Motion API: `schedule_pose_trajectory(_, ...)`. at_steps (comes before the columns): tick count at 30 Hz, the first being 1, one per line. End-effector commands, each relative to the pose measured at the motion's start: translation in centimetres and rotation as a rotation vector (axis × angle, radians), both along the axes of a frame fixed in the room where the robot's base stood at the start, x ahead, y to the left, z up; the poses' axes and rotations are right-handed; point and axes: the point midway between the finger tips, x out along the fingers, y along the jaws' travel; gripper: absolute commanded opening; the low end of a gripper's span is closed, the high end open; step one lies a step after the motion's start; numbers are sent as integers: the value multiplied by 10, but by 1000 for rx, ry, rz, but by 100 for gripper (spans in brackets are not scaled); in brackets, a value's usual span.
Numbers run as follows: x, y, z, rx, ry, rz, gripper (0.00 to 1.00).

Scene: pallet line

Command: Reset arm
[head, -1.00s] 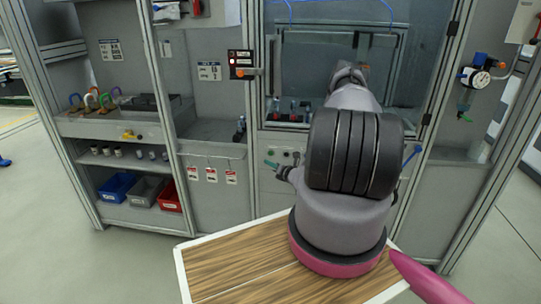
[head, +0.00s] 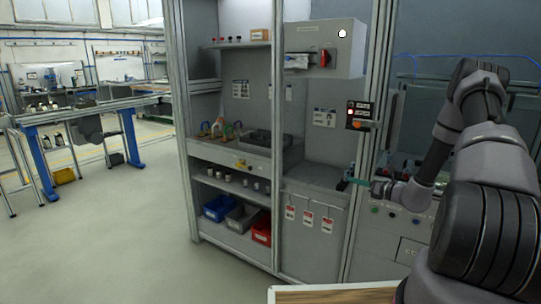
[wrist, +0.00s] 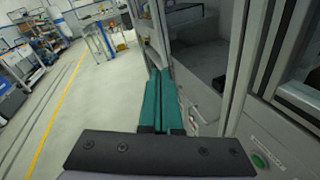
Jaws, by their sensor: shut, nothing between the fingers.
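My gripper (head: 352,181) is at the right of the head view, in front of the grey cabinet line and pointing left. My arm reaches it from the lower right with a bent elbow. In the wrist view its two teal fingers (wrist: 161,80) lie side by side, shut with nothing between them. The cabinet front with a green button (wrist: 259,161) is to the right of the fingers in the wrist view. The gripper does not visibly touch anything.
A shelf unit (head: 236,153) holds a blue bin (head: 219,208), a grey bin (head: 241,217) and a red bin (head: 262,233). Red-and-white tags (head: 308,218) hang beside it. A blue-legged workbench (head: 131,138) stands farther left. The floor (head: 110,245) between is clear.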

Motion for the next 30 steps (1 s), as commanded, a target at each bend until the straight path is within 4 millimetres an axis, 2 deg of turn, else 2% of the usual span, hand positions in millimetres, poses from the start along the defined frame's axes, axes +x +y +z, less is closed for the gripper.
schedule_pose_trajectory(1, -2, 16, 30, -58, -35, 78, 0)
schedule_pose_trajectory(6, -30, 65, 106, -263, -137, 333, 0)
schedule_pose_trajectory(11, -69, 103, 165, -470, -231, 549, 0)
schedule_pose_trajectory(15, -110, 127, 207, -664, -317, 719, 0)
schedule_pose_trajectory(22, -183, 146, 262, -1004, -460, 951, 0)
schedule_pose_trajectory(30, -264, 142, 310, -1431, -635, 1141, 0)
